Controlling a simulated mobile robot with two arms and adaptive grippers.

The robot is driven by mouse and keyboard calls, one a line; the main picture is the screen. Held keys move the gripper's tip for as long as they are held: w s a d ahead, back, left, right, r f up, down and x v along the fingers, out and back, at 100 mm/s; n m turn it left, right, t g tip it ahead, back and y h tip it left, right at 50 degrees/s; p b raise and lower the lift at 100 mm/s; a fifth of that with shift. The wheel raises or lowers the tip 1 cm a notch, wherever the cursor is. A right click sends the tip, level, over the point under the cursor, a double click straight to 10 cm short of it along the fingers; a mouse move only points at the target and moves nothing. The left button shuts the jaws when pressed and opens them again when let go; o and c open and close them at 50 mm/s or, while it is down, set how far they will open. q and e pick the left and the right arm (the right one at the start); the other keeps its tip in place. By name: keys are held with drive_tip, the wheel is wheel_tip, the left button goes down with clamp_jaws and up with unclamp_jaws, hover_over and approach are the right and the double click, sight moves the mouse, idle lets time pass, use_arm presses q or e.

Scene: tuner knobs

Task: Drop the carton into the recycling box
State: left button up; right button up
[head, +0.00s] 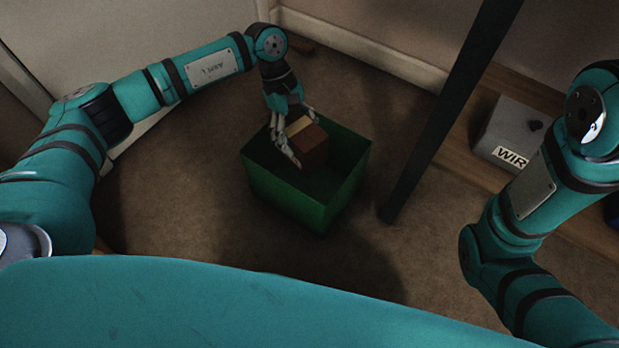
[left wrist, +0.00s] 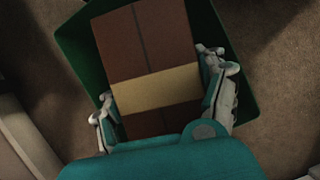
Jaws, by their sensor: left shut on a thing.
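A brown carton (head: 309,148) with a tan band is held at the open top of the green recycling box (head: 287,198) on the floor. My left gripper (head: 285,142) is shut on the carton, one finger on each side. In the left wrist view the carton (left wrist: 148,44) fills the middle between the fingers of my left gripper (left wrist: 165,95), with the green box wall (left wrist: 240,75) around and beyond it. I cannot tell whether the carton touches the box. My right arm shows at the right, but its gripper is out of view.
A dark slanted post (head: 440,125) stands just right of the box. A grey box marked "WIR" (head: 508,135) sits on a wooden surface (head: 462,150) further right. Brown carpet (head: 180,215) is clear left of the box.

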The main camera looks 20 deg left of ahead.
use_arm(q)
drive_tip(key=shift+f+b, duration=0.3)
drive_tip(key=shift+f, duration=0.5)
drive_tip(key=o, duration=1.3)
drive_tip(key=shift+o, duration=0.2)
drive_tip(key=v, duration=1.2)
